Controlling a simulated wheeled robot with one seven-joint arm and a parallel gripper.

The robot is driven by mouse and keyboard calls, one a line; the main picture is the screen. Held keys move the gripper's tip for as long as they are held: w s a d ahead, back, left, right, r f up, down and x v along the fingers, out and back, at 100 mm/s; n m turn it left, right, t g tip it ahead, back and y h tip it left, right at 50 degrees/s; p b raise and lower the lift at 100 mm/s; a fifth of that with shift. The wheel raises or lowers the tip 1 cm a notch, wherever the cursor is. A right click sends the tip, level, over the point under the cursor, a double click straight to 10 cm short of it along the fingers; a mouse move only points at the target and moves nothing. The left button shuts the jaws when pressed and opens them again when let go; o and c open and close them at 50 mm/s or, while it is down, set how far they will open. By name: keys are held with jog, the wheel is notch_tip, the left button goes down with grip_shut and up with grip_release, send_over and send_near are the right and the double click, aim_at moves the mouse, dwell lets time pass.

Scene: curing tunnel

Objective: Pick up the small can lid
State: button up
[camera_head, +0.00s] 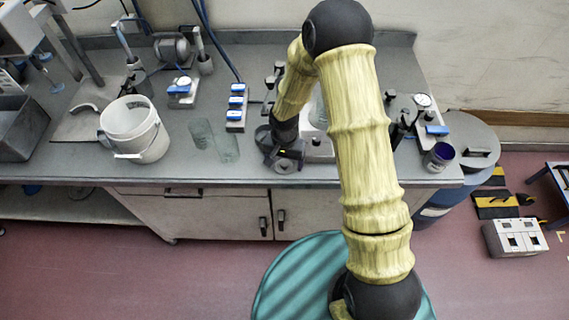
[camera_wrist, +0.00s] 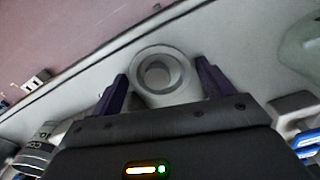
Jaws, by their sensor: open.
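In the head view the lid (camera_head: 285,167) is near the front edge of the bench, partly covered by my gripper (camera_head: 282,153). My gripper is open and points down over it. Whether the fingers touch the lid cannot be told.
The grey bench top (camera_head: 245,170) ends close in front of the lid. Clear glasses (camera_head: 201,134) and a white bucket (camera_head: 135,130) stand to the left. A blue-labelled block (camera_head: 236,106) is behind left. A dark purple cup (camera_head: 438,157) stands at the right.

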aim_at(284, 162)
jog(key=shift+c, duration=0.4)
jog(key=c, duration=0.7)
jog(key=shift+o, duration=0.2)
notch_tip(284, 162, up, 10)
jog(key=b, duration=0.1)
jog(key=shift+a, duration=0.1)
